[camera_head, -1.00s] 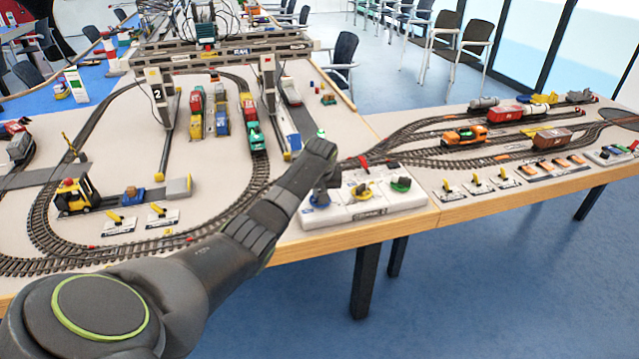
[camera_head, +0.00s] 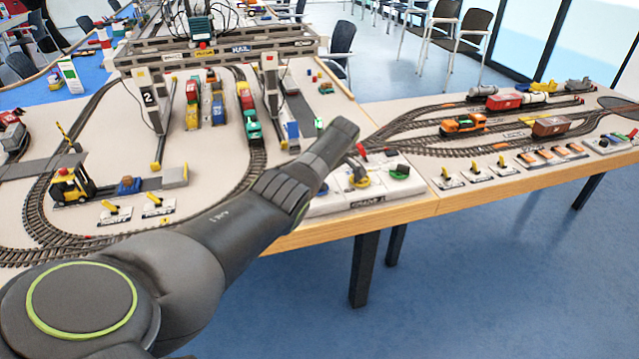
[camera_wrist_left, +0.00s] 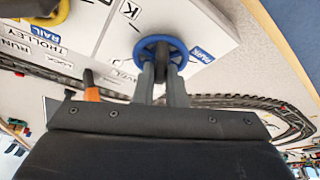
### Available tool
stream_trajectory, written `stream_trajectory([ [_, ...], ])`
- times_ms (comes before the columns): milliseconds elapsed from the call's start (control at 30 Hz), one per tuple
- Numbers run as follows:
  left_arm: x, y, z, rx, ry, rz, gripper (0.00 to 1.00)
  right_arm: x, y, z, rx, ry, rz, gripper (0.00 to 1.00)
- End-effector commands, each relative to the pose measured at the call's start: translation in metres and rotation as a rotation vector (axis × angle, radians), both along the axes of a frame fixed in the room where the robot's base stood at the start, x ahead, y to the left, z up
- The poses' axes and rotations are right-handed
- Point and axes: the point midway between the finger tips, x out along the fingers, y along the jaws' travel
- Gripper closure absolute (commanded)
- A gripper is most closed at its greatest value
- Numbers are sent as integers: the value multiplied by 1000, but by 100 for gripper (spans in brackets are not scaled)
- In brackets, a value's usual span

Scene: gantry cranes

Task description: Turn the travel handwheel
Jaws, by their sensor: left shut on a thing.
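The blue travel handwheel (camera_wrist_left: 150,42) sits on the white control panel (camera_wrist_left: 108,55) in the left wrist view, with part of a TRAVEL label beside it. My left gripper (camera_wrist_left: 162,68) is shut on the handwheel, its two fingers reaching the lower part of the wheel and its hub. In the head view my left arm reaches over the left end of the panel (camera_head: 345,203); the gripper and most of the handwheel are hidden behind it.
A yellow knob (camera_head: 359,182) and a green knob (camera_head: 399,171) stand on the same panel. An orange-tipped lever (camera_wrist_left: 91,86) is close left of my fingers. Toy tracks, the gantry crane (camera_head: 225,50) and wagons (camera_head: 463,124) fill the tables. Blue floor lies in front.

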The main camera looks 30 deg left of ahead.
Motion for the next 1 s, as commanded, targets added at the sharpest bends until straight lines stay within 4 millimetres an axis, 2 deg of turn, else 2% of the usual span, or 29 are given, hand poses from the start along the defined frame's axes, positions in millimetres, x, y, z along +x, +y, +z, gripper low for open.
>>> stream_trajectory([
  [200, 1, 0, 0, 1, -1, 58, 100, 0, 0, -8, 0, 0, 0, 64],
  [700, 1, 0, 1, 1, -2, 72, 100, 0, 0, -9, 0, 0, 0, 64],
  [733, 1, 0, 1, 1, -2, 72, 85, 0, 0, -9, 0, 0, 0, 64],
  [867, 1, 0, 1, 0, -2, 72, 68, 0, 0, -9, 0, 0, 0, 64],
  [1000, 1, 0, 1, 0, -1, 71, 67, 0, 0, -9, 0, 0, 0, 64],
])
